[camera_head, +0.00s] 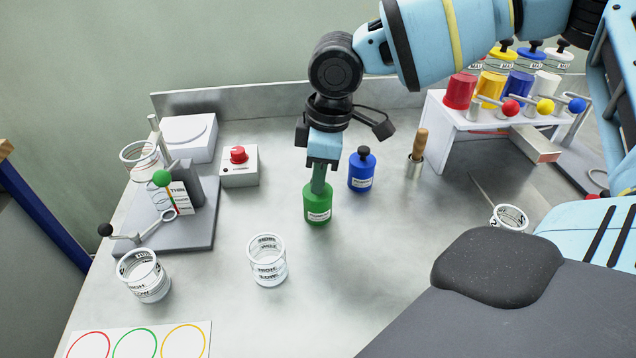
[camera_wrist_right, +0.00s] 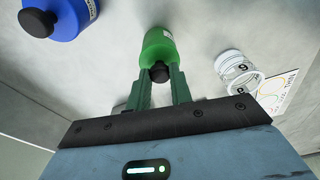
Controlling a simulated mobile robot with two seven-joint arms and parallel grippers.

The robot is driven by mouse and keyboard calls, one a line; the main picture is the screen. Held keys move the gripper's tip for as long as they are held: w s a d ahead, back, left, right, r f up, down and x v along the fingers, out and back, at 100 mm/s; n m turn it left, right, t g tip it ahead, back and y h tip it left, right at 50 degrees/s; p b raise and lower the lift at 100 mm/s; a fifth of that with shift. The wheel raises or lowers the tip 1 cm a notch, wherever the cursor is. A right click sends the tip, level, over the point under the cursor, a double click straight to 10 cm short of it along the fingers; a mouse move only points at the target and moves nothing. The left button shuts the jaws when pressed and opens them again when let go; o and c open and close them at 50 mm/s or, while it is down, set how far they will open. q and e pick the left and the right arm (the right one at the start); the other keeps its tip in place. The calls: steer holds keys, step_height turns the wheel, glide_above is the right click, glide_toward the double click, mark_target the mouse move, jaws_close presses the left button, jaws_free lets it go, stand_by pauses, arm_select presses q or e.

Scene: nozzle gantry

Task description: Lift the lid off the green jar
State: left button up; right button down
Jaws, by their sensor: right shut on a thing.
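The green jar (camera_head: 317,204) stands upright on the metal table, near the middle of the head view. It also shows in the right wrist view (camera_wrist_right: 159,47), with a black knob (camera_wrist_right: 160,72) on its top. My right gripper (camera_head: 318,186) comes down on the jar from above. In the right wrist view its two green fingers (camera_wrist_right: 160,76) are shut on the lid's knob, one on each side. In the head view the fingers hide the knob and most of the lid. I cannot tell a gap between lid and jar. My left gripper is not in view.
A blue jar (camera_head: 362,170) stands close to the right of the green jar. A holder with a wooden-handled tool (camera_head: 416,150) stands farther right. Clear beakers (camera_head: 267,261) stand in front. A red-button box (camera_head: 239,166) and a stand (camera_head: 180,222) are at the left.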

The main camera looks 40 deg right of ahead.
steer(key=shift+r, duration=0.15)
step_height(320, 180, up, 10)
steer(key=shift+p, duration=0.35)
steer(key=shift+d, duration=0.1)
